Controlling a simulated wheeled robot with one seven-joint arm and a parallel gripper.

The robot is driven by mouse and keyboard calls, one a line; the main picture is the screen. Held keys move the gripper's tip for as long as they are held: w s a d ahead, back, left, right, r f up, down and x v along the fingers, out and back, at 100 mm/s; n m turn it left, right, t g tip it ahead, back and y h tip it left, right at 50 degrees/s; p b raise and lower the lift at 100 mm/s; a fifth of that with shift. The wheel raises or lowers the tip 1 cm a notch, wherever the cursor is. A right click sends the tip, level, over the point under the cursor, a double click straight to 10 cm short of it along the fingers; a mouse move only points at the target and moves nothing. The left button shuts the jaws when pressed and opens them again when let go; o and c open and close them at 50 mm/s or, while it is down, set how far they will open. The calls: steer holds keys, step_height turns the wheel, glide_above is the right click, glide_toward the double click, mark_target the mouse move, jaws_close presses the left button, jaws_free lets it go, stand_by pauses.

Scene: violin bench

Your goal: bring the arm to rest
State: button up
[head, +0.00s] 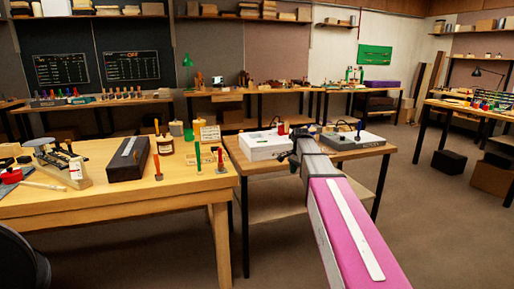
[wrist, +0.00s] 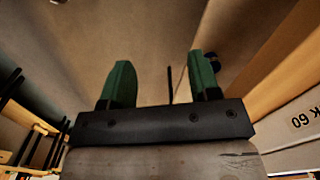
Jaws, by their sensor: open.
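My arm, pink with a white strip, reaches from the lower right of the head view toward the small middle table (head: 262,178). Its dark far end overlaps the table's top between a white box and a grey box. The fingers cannot be made out there. In the wrist view my gripper (wrist: 162,75) shows two green fingers standing well apart. It is open, with nothing between them. A plain brown surface lies beyond the fingers.
The white open box (head: 262,147) and the grey box (head: 352,139) stand close on either side of my arm. A wooden bench (head: 110,209) at left carries a black case (head: 128,158), bottles and tools. Open floor (head: 440,225) lies to the right.

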steer(key=s+f+n, duration=1.1)
steer(key=s+f, duration=1.1)
steer(key=s, duration=0.5)
steer(key=shift+f, duration=0.4)
